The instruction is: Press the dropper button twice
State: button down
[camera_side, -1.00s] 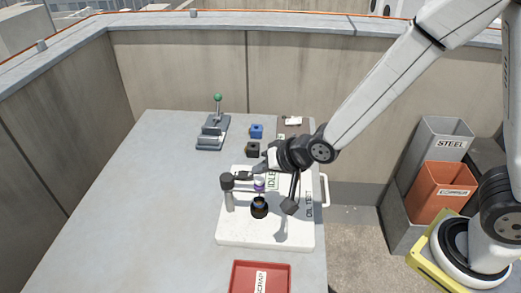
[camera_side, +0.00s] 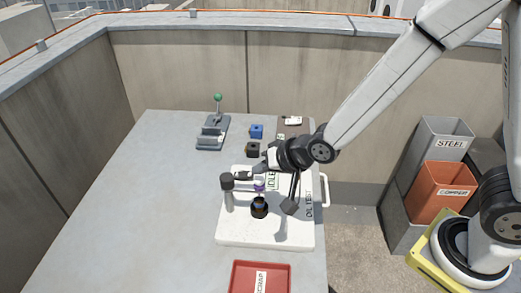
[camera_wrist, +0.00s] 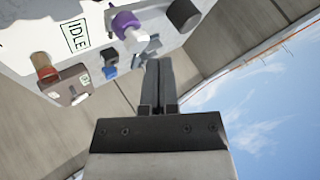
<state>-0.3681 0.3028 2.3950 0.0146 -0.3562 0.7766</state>
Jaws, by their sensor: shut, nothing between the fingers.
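The dropper is a purple piece (camera_side: 259,187) above a dark bottle (camera_side: 259,207) on a white board (camera_side: 265,238). In the wrist view, the purple dropper body (camera_wrist: 126,22) has a pale round end, likely its button (camera_wrist: 135,41). A grey post with a dark knob (camera_side: 227,181) stands left of it; the dark knob also shows in the wrist view (camera_wrist: 184,14). My gripper (camera_side: 240,173) is shut and empty, close above and behind the dropper in the side view. In the wrist view, my closed fingertips (camera_wrist: 159,64) point toward the dropper area, with no contact visible.
An IDLE sign (camera_wrist: 75,36) is on the board. Blue (camera_side: 256,131) and dark (camera_side: 252,149) blocks and a green-knobbed lever (camera_side: 217,99) stand behind. A red tray (camera_side: 260,278) lies in front. Steel and copper bins (camera_side: 440,190) stand right. The table's left side is clear.

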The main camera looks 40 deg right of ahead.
aim_at(262, 181)
jog(key=shift+f, duration=1.05)
dwell(1.4)
jog(key=shift+r, duration=1.05)
jog(key=shift+r, duration=0.1)
jog(key=shift+r, duration=2.4)
jog(key=shift+r, duration=0.1)
dwell(1.1)
jog(key=shift+r, duration=1.8)
